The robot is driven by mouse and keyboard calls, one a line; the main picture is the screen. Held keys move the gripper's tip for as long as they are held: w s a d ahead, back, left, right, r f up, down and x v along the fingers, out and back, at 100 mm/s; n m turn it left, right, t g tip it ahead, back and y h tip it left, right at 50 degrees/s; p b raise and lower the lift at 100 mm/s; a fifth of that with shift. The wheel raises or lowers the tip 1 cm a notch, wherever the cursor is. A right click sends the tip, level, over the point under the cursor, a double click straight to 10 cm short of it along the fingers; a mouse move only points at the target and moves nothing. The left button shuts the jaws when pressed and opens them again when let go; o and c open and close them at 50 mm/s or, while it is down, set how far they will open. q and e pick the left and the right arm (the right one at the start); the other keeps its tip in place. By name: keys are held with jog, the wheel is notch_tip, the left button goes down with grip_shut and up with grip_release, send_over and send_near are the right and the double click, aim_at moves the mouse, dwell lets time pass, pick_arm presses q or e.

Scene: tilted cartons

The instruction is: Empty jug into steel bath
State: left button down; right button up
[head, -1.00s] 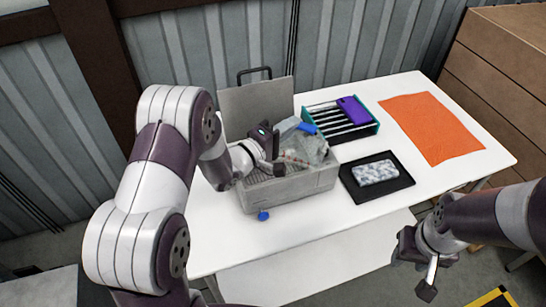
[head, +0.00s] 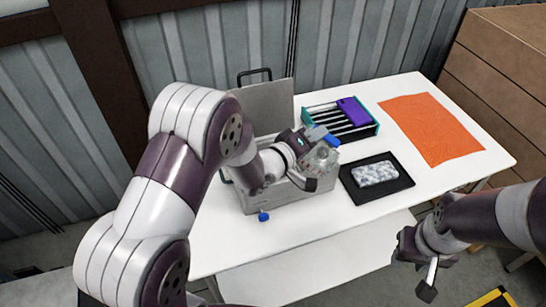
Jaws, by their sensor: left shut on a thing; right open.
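The steel bath (head: 259,197) is a grey open box on the white table, with its lid raised at the back. My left gripper (head: 312,155) is over the bath's right part and shut on the clear jug (head: 322,157). The jug is see-through, with a blue part at its top, and it is tilted over the bath. My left wrist and gripper hide part of the jug and most of the bath's inside. I cannot tell whether liquid is leaving the jug. My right gripper (head: 428,278) is open and empty in front of the table's right side.
A black tray with a patterned pad (head: 375,173) lies right of the bath. Behind it stands a teal-edged rack (head: 337,120) with a purple item (head: 354,111). An orange cloth (head: 431,128) lies at the right. A blue knob (head: 263,216) shows at the bath's front.

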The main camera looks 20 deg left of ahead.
pick_arm(q)
jog(key=s+d+f+m+y, duration=0.2)
jog(key=d+f+m+y, duration=0.3)
jog(key=d+m, duration=0.4)
jog(key=d+y, duration=0.1)
jog(key=d, duration=0.1)
jog(key=shift+s+d+f+g, duration=0.15)
jog(key=shift+d+f+g, duration=0.15)
jog(key=shift+d+f, duration=0.1)
pick_arm(e)
jog(key=shift+r, duration=0.3)
